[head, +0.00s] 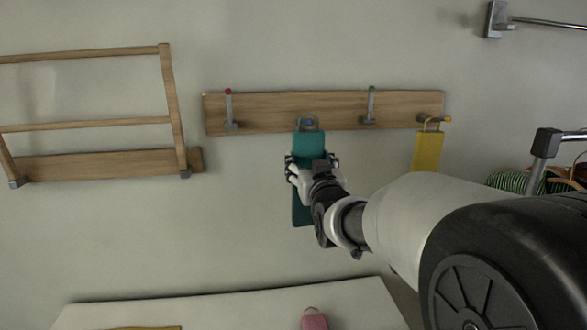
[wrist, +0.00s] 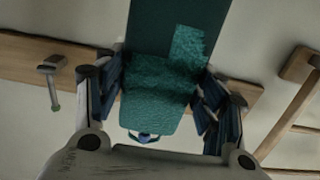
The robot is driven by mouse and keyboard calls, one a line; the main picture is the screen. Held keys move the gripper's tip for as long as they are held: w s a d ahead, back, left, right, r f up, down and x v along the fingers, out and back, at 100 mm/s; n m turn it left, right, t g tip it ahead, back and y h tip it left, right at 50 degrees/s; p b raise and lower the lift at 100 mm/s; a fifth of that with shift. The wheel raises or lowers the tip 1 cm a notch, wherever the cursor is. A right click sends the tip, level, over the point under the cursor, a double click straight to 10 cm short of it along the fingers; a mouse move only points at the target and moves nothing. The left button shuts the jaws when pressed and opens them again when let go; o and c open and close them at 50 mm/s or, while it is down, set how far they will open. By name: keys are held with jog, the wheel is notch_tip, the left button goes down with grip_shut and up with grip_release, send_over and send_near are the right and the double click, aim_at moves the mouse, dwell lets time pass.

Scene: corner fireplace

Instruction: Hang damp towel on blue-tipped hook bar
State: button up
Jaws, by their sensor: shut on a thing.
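A teal towel (head: 308,146) hangs upright at the wooden hook bar (head: 265,112) in the head view. Its top loop lies at the blue-tipped hook (head: 309,123), and the blue tip shows within the loop's outline. I cannot tell whether the loop rests on the hook. My gripper (head: 314,172) is shut on the towel below the loop. In the wrist view the towel (wrist: 155,108) fills the space between my fingers, with an uneven lighter teal patch. A small blue part shows at its loop end (wrist: 145,136).
The bar also has a red-tipped hook (head: 229,110), a green-tipped hook (head: 371,104) and a yellow-tipped hook (head: 446,119). A yellow towel (head: 427,152) hangs at the yellow one. A wooden rack (head: 169,105) is left. A pink item (head: 314,320) lies on the white surface (head: 240,306) below.

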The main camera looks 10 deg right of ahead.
jog(key=shift+w+f+b, duration=0.15)
jog(key=shift+w+f, duration=0.1)
jog(key=shift+w, duration=0.6)
jog(key=shift+w+f+b, duration=0.2)
jog(key=shift+w+f, duration=0.05)
jog(key=shift+w, duration=0.6)
jog(key=shift+w+f+b, duration=0.15)
jog(key=shift+w+f, duration=0.1)
jog(key=shift+w, duration=0.6)
jog(key=shift+w+f+b, duration=0.25)
jog(key=shift+f+b, duration=0.15)
jog(key=shift+b, duration=0.5)
jog(key=o, duration=1.3)
jog(key=shift+o, duration=0.2)
jog(key=shift+f, duration=0.1)
